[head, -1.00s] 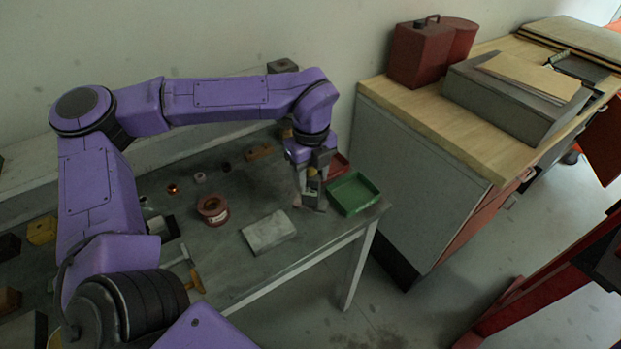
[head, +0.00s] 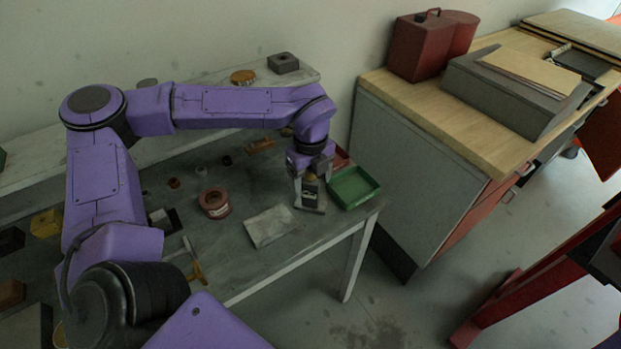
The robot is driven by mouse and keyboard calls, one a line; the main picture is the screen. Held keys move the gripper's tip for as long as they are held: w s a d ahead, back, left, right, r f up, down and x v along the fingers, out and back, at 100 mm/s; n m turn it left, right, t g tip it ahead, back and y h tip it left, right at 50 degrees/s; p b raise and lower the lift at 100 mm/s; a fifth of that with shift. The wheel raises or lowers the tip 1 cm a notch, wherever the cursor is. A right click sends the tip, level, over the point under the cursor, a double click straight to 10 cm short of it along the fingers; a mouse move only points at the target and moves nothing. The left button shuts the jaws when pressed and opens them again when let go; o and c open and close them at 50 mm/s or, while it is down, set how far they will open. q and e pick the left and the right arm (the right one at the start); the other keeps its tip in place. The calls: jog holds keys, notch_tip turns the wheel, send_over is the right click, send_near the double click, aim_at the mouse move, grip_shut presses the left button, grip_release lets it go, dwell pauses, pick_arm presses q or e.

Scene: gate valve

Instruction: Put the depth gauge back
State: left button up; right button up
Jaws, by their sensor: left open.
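My left gripper (head: 310,202) is open and points down at the right end of the workbench (head: 335,232), just left of a green tray (head: 353,187). A small dark piece with a yellowish top (head: 310,190) shows between its fingers. It may be the depth gauge, but it is too small and too covered to be sure. I cannot tell whether the fingers touch it. My right gripper is not in view.
A grey slab (head: 270,226) and a reddish roll (head: 214,203) lie left of the gripper. A red tray (head: 341,160) is behind the green one. Bare bench shows around the slab.

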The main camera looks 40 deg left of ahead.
pick_arm(q)
notch_tip(320, 180, up, 12)
jog(key=shift+f+b, duration=0.15)
jog(key=shift+b, duration=0.9)
jog(key=shift+r, duration=0.3)
